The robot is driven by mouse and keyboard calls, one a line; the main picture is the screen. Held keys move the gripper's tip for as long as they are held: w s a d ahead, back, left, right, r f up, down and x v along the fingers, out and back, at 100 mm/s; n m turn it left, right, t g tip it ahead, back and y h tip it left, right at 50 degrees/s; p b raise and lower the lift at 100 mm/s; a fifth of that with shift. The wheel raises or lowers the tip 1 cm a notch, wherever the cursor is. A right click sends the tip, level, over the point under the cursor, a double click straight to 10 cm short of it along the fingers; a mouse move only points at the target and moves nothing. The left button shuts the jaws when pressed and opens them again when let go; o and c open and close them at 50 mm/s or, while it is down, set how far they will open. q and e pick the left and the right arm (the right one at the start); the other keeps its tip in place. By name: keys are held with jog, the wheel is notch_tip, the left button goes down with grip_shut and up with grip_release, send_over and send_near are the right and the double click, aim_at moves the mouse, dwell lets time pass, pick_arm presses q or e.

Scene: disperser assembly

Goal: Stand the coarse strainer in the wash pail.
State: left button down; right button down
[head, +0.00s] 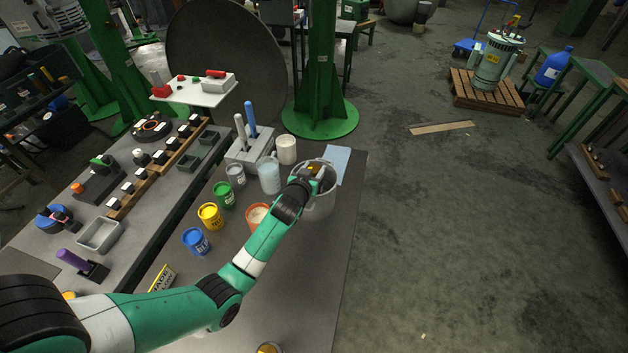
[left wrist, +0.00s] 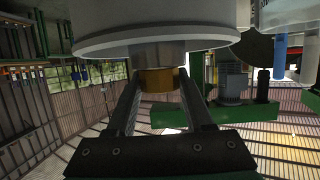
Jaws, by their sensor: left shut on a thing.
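The grey wash pail (head: 320,208) stands near the right edge of the bench. My left gripper (head: 313,175) is over the pail's mouth. It is shut on a brass-coloured end (left wrist: 160,80) with a grey cylinder (left wrist: 156,54) joined to it, which I take to be the coarse strainer. The left wrist view looks upside down, and there the pail's wide rim (left wrist: 155,38) crosses in front of the grey cylinder. The strainer's lower part is hidden by the pail, so I cannot tell whether it touches the bottom. My right gripper is not in view.
Left of the pail are a pale blue beaker (head: 269,176), a white tub (head: 286,149) and a grey block (head: 248,148) with upright blue and grey handles. Orange (head: 258,213), green (head: 224,195), yellow (head: 210,216) and blue (head: 196,241) cans stand nearby. A pale blue sheet (head: 340,160) lies behind.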

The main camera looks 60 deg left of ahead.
pick_arm(q)
jog(key=shift+f+b, duration=0.65)
jog(key=shift+f, duration=1.2)
jog(key=shift+w, duration=0.1)
jog(key=shift+f, duration=0.1)
jog(key=shift+c, duration=1.4)
grip_release()
jog(key=shift+f, duration=0.1)
jog(key=p+v, duration=0.3)
jog(key=v, duration=0.9)
